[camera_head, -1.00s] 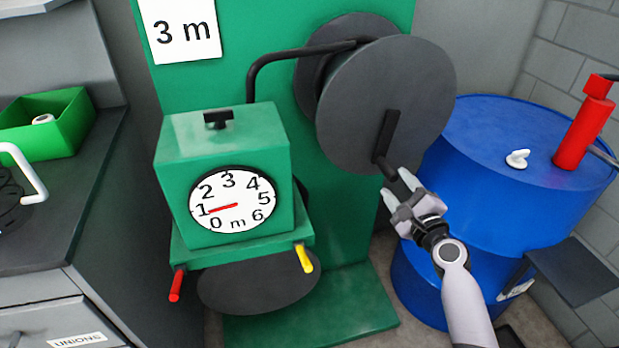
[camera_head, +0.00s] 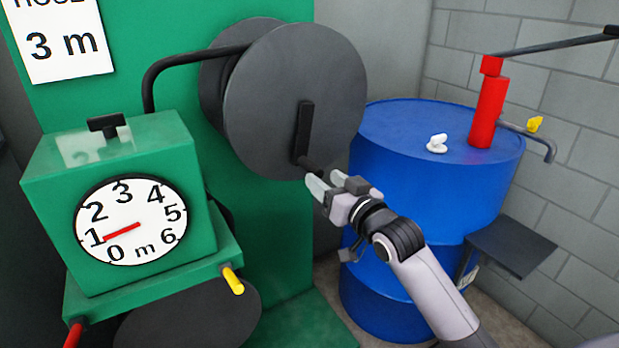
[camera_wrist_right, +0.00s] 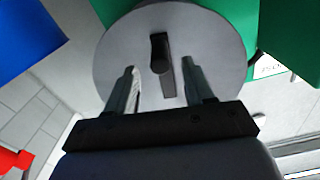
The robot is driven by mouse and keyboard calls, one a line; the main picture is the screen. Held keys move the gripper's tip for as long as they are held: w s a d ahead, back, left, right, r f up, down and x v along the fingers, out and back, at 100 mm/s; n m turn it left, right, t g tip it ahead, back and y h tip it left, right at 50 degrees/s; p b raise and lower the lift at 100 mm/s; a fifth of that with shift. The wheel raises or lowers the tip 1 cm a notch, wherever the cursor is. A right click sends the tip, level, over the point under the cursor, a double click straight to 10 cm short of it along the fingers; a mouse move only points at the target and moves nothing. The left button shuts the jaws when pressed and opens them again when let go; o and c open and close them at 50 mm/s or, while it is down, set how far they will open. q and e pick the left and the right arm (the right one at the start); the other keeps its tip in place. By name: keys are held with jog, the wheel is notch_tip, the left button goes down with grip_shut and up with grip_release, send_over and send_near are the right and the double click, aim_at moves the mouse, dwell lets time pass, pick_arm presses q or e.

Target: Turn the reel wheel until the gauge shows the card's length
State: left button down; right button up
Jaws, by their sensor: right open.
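The grey reel wheel (camera_head: 295,100) stands upright on the green stand, with a black crank arm and handle (camera_head: 312,164) low on its face. The round white gauge (camera_head: 130,222) on the green box has a red needle pointing near 1. The white card (camera_head: 62,45) reads 3 m. My right gripper (camera_head: 322,184) is open with its fingertips close to the handle's end; I cannot tell whether they touch. In the right wrist view, the handle (camera_wrist_right: 160,55) shows between and beyond the open fingers (camera_wrist_right: 166,88). My left gripper is not in view.
A blue drum (camera_head: 430,190) stands right of the reel, with a red pump (camera_head: 488,112) and a white cap on top. A dark shelf (camera_head: 511,246) juts out at its right. A yellow lever (camera_head: 232,280) and a red one (camera_head: 73,335) stick out below the gauge box.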

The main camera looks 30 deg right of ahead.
aim_at(310, 167)
jog(key=shift+w+a, duration=0.15)
jog(key=shift+w, duration=1.65)
jog(key=shift+w+a, duration=0.1)
jog(key=shift+w, duration=1.65)
grip_shut()
